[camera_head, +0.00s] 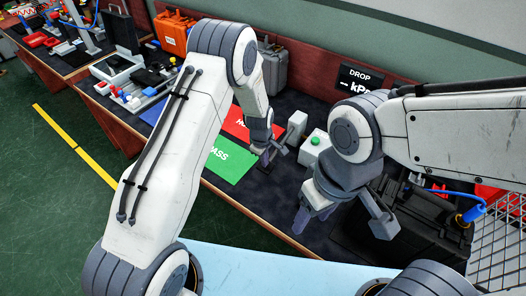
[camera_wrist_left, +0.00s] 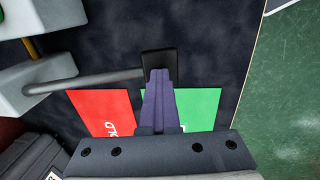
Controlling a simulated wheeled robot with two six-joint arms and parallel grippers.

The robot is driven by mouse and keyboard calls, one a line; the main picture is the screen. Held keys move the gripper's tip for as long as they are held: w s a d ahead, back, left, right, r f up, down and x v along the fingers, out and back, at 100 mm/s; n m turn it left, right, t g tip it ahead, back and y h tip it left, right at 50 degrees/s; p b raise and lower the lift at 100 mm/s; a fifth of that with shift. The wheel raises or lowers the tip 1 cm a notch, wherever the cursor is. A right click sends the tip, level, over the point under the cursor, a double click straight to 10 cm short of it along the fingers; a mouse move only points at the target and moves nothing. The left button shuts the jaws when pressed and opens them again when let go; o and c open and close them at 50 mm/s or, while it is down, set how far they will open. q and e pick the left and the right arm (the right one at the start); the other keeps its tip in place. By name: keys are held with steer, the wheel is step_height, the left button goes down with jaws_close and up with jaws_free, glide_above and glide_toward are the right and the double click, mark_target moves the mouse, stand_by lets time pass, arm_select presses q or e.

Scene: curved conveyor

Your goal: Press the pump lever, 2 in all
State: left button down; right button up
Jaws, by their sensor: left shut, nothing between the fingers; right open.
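The pump lever (camera_wrist_left: 100,80) is a grey rod with a black pad (camera_wrist_left: 160,64) at its end, running from a pale pump block (camera_wrist_left: 50,76) in the left wrist view. My left gripper (camera_wrist_left: 158,78) is shut and empty, its fingertips overlapping the near edge of the pad; whether they touch is unclear. In the head view my left gripper (camera_head: 266,156) is low over the table beside the pump (camera_head: 297,123), and largely hides the lever. My right gripper (camera_head: 342,222) is open and empty, with its fingers wide apart, in front of the green-button box.
A box with a green button (camera_head: 314,142) stands right of the pump. Red (camera_head: 236,122) and green (camera_head: 230,158) mats lie left. A DROP display (camera_head: 358,80) reads dashes and kPa. A black case (camera_head: 420,215) stands right; grey (camera_head: 272,66) and orange (camera_head: 174,32) cases stand behind.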

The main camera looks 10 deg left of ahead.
arm_select(q)
steer(key=shift+s+a+f, duration=0.15)
steer(key=shift+s+f, duration=0.35)
steer(key=shift+f, duration=0.05)
steer(key=r+p, duration=0.4)
steer(key=r, duration=0.1)
steer(key=shift+s+a+r, duration=0.15)
steer(key=shift+a, duration=0.05)
step_height(320, 180, up, 9)
steer(key=s+a+b, duration=0.1)
steer(key=s+b, duration=0.1)
steer(key=shift+s, duration=0.15)
steer(key=shift+r, duration=0.1)
stand_by(1.7)
